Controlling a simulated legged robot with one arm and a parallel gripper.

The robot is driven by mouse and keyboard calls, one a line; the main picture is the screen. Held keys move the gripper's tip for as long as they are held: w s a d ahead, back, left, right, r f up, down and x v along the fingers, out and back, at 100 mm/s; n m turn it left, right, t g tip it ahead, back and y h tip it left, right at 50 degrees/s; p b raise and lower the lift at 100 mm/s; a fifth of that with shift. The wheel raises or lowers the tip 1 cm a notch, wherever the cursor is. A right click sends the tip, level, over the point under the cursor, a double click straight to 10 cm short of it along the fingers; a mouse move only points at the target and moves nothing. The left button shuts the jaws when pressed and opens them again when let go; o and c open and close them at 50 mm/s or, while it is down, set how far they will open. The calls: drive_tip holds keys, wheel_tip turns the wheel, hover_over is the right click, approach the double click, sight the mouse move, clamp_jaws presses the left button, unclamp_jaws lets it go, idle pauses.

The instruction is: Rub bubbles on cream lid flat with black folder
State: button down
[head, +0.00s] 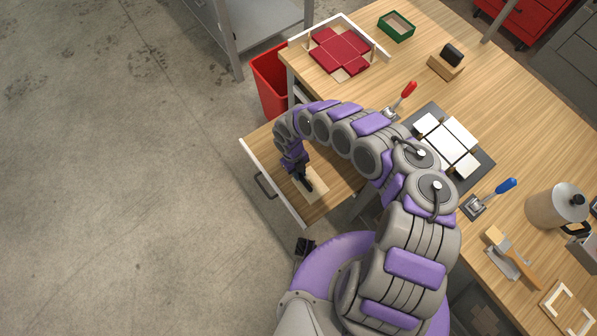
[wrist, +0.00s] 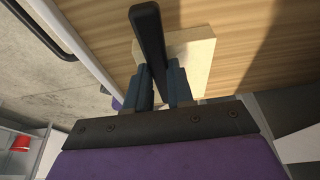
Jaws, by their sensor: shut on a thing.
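My gripper (head: 300,172) is over the open drawer, pointing down, and shut on a black bar-like folder. The folder (wrist: 148,35) stands out between the two fingers (wrist: 165,85) in the wrist view. Behind it, a pale cream-wood block (wrist: 198,55) lies on the drawer floor; it also shows in the head view (head: 317,188). I cannot tell whether the folder touches this block. A creamy-white cross-shaped panel piece (head: 452,134) lies on a dark mat on the table, apart from my gripper. I cannot make out bubbles, nor tell which piece is the cream lid.
The drawer's white front (head: 270,182) sticks out from the table. Red-handled (head: 406,90) and blue-handled (head: 506,187) clamps flank the mat (head: 480,160). A red cross-shaped blank (head: 340,50), a green tray (head: 396,26) and a metal jug (head: 555,208) stand on the table. A red bin (head: 268,80) is beside it.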

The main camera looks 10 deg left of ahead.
drive_tip(key=shift+r+p, duration=2.6)
drive_tip(key=shift+r, duration=0.65)
drive_tip(key=shift+f, duration=0.1)
